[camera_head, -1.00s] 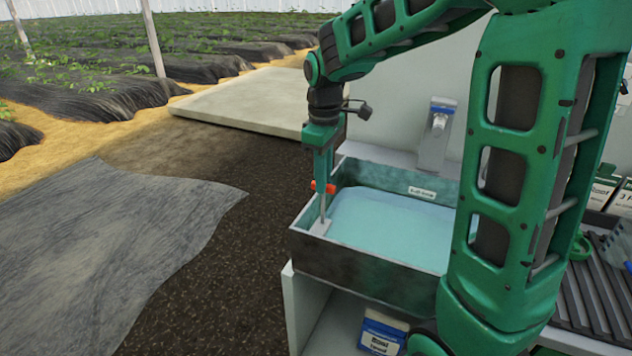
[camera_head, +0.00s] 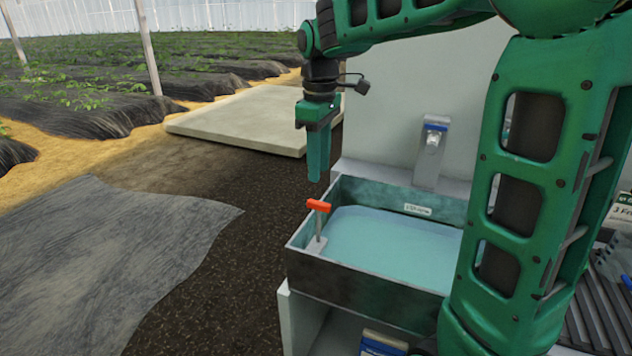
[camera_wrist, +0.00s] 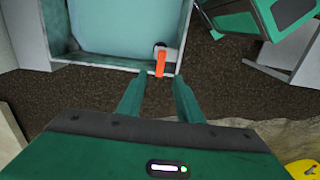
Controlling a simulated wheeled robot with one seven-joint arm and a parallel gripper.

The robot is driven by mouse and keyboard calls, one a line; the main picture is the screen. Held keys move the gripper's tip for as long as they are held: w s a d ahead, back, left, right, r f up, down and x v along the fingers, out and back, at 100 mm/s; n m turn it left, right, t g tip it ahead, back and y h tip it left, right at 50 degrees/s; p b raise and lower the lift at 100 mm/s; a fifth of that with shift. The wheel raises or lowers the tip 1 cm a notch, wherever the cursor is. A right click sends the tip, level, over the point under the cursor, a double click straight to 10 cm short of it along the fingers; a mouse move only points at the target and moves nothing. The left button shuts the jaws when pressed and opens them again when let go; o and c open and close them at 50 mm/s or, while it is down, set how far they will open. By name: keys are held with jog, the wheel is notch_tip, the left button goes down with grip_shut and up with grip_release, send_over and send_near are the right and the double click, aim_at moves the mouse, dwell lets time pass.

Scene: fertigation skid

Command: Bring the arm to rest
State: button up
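My gripper (camera_head: 318,178) hangs fingers-down above the left corner of a dark basin, clear of everything. In the wrist view its two fingers (camera_wrist: 158,82) stand apart with nothing between them, so it is open and empty. Below it, a red T-handle (camera_head: 319,206) on a thin upright stem stands on a small grey plate in the basin's corner. The red handle also shows in the wrist view (camera_wrist: 160,64), just beyond the fingertips.
The basin (camera_head: 365,287) holds pale blue liquid (camera_head: 395,240) and sits on a white stand. A grey dispenser (camera_head: 431,150) is on the wall behind. A pale slab (camera_head: 245,118) lies on the ground at the back.

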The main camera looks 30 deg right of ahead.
jog(key=shift+r, duration=0.95)
jog(key=shift+d, duration=0.1)
jog(key=s+d+f+m, duration=0.3)
jog(key=s+f+m, duration=0.1)
jog(key=s, duration=0.5)
jog(key=s+d+f+m, duration=0.4)
jog(key=s+m, duration=0.1)
jog(key=s, duration=0.5)
jog(key=s+d+f+m, duration=0.4)
jog(key=s+m, duration=0.1)
jog(key=s, duration=0.4)
jog(key=shift+s+f, duration=0.15)
jog(key=shift+f, duration=0.05)
jog(key=shift+w+f, duration=0.25)
jog(key=shift+w, duration=0.4)
